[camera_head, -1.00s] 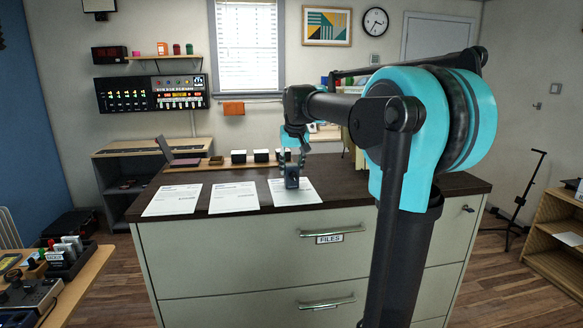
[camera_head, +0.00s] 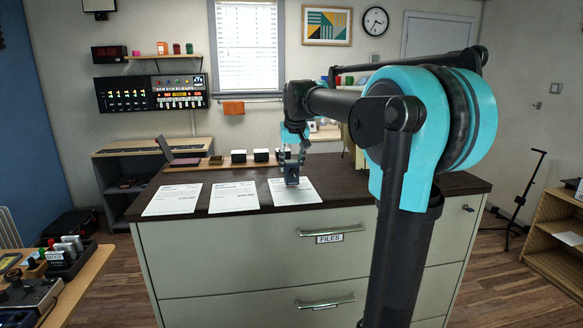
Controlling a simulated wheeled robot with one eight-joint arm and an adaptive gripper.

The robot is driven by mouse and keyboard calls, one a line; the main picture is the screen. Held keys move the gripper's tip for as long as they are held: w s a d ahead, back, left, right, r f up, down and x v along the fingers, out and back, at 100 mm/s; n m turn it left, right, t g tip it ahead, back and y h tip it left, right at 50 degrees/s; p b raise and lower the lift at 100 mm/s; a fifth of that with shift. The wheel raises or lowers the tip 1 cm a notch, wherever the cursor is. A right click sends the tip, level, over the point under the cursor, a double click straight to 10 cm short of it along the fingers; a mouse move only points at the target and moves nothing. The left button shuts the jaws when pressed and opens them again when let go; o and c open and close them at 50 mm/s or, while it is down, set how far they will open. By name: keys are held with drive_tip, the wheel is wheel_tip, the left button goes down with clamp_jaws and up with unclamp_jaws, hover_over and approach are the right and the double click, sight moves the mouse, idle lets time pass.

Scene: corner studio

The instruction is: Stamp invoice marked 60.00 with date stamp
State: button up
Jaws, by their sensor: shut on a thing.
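Three white invoices lie in a row on the dark top of the file cabinet: left (camera_head: 172,200), middle (camera_head: 234,197) and right (camera_head: 305,194). Their printed amounts are too small to read, so I cannot tell which is marked 60.00. My gripper (camera_head: 291,163) is shut on a small dark stamp (camera_head: 291,180), over the right invoice. The stamp looks upright, at or just above the paper; I cannot tell whether it touches. An open pad case (camera_head: 184,161) with a raised lid stands at the back left.
A wooden rack (camera_head: 216,161) with dark, white-topped blocks (camera_head: 238,155) runs behind the invoices, partly hidden by my gripper. The cabinet top (camera_head: 350,187) is bare right of the right invoice. A side table with small items (camera_head: 65,255) stands at lower left.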

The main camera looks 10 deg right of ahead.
drive_tip(key=shift+r, duration=3.15)
